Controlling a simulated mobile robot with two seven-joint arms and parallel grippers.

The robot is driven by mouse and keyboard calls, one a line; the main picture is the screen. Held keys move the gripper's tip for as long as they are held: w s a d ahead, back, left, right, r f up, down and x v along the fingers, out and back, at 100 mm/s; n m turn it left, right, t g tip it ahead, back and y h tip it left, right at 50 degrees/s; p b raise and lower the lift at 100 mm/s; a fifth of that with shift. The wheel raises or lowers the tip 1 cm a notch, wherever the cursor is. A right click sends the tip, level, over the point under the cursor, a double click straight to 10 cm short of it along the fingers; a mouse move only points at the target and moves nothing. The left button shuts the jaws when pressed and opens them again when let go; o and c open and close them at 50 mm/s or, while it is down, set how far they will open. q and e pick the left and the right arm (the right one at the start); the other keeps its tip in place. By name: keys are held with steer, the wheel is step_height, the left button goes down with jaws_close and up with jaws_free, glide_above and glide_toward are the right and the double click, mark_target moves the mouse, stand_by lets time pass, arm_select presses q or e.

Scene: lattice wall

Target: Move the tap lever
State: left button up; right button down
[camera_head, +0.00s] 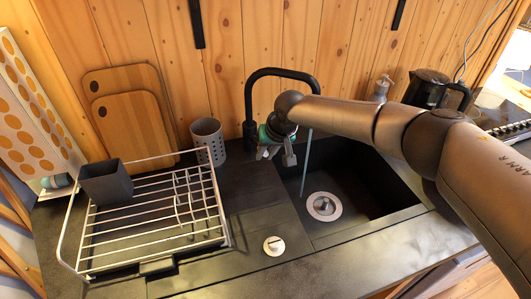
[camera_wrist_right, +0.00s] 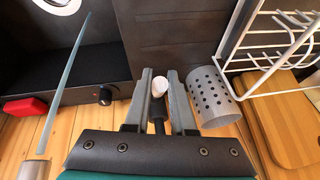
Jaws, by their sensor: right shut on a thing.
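The black tap (camera_head: 280,72) arches up behind the dark sink (camera_head: 345,180), and a pale blue stream of water (camera_head: 305,160) falls from its spout; the stream also shows in the right wrist view (camera_wrist_right: 62,88). My right gripper (camera_head: 268,152) is at the tap's base, seen partly behind my own wrist. In the right wrist view the two grey fingers of my right gripper (camera_wrist_right: 162,98) stand on either side of the dark tap lever (camera_wrist_right: 157,114), shut on it. A white tip (camera_wrist_right: 158,84) shows between the fingers. My left gripper is not in view.
A perforated grey cup (camera_head: 208,140) stands close left of the gripper. A wire dish rack (camera_head: 150,218) holds a dark box (camera_head: 106,182). Cutting boards (camera_head: 133,112) lean on the wooden wall. A soap dispenser (camera_head: 382,88) and black kettle (camera_head: 428,88) stand at right.

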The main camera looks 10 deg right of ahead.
stand_by(0.4)
steer(key=shift+s+a+f+p, duration=0.15)
steer(key=shift+s+f+p, duration=0.1)
steer(key=shift+p, duration=0.7)
steer(key=shift+s+f+t+p, duration=0.15)
steer(key=shift+f+t+p, duration=0.2)
steer(key=shift+p, duration=0.3)
steer(key=f+t, duration=0.1)
steer(key=f+t+p, duration=0.1)
steer(key=shift+s+f+y+p, duration=0.3)
steer(key=shift+s+f+y, duration=0.05)
steer(key=shift+y, duration=0.05)
steer(key=shift+d+f+t, duration=0.2)
steer(key=shift+f+t, duration=0.45)
steer(key=shift+f, duration=0.05)
steer(key=c, duration=0.8)
jaws_free()
steer(key=shift+o, duration=0.2)
steer(key=shift+d, duration=0.1)
